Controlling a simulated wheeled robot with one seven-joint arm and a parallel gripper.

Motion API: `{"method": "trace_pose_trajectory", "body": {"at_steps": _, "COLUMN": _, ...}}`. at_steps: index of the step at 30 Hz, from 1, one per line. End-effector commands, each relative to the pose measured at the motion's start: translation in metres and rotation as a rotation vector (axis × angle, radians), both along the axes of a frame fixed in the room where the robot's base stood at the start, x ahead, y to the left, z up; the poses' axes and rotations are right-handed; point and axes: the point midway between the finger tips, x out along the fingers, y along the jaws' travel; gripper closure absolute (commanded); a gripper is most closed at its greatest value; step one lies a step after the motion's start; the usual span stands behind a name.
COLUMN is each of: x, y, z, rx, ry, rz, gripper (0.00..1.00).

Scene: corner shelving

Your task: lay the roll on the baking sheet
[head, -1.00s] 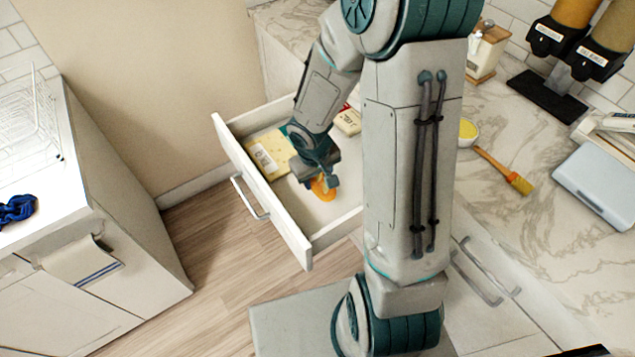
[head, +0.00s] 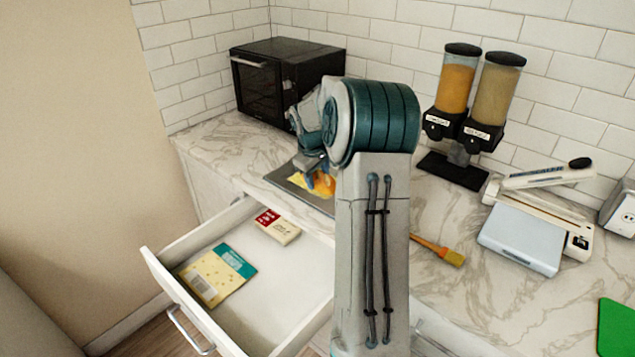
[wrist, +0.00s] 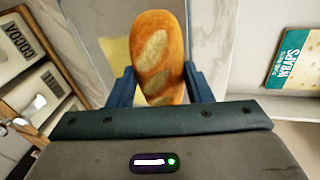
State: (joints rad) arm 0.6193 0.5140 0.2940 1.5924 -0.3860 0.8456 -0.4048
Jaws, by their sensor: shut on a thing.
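The roll (wrist: 158,45) is an oblong golden-brown bread with pale scores. In the wrist view it lies between the two fingers of my gripper (wrist: 160,75), which is shut on it. In the head view my gripper (head: 314,172) holds the roll (head: 325,185) over the baking sheet (head: 284,178), a dark grey flat tray on the counter. A flat yellow piece (head: 298,180) shows on the sheet beside the roll. I cannot tell whether the roll touches the sheet. My arm hides the sheet's right part.
An open drawer (head: 240,320) below holds a wraps packet (head: 216,274) and a small red-and-cream box (head: 278,226). A black oven (head: 285,80) stands behind. Two dispensers (head: 470,105), a brush (head: 437,250) and a pale blue-lidded device (head: 522,240) stand or lie to the right.

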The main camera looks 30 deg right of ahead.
Motion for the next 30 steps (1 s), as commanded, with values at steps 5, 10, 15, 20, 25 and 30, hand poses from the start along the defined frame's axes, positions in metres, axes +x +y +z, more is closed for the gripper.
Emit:
{"method": "trace_pose_trajectory", "body": {"at_steps": 5, "x": 0.0, "y": -0.071, "z": 0.029, "rx": -0.016, "ry": -0.004, "rz": -0.003, "gripper": 0.76}}
{"method": "trace_pose_trajectory", "body": {"at_steps": 10, "x": -0.005, "y": -0.107, "z": 0.046, "rx": -0.025, "ry": -0.003, "rz": 0.006, "gripper": 0.76}}
{"method": "trace_pose_trajectory", "body": {"at_steps": 15, "x": 0.0, "y": -0.113, "z": 0.046, "rx": -0.026, "ry": -0.001, "rz": 0.012, "gripper": 0.76}}
{"method": "trace_pose_trajectory", "body": {"at_steps": 20, "x": 0.027, "y": -0.094, "z": 0.028, "rx": -0.025, "ry": 0.001, "rz": 0.016, "gripper": 0.76}}
{"method": "trace_pose_trajectory", "body": {"at_steps": 25, "x": 0.059, "y": -0.072, "z": 0.005, "rx": -0.025, "ry": 0.0, "rz": 0.015, "gripper": 0.76}}
{"method": "trace_pose_trajectory", "body": {"at_steps": 30, "x": 0.082, "y": -0.057, "z": -0.012, "rx": -0.027, "ry": -0.002, "rz": 0.012, "gripper": 0.76}}
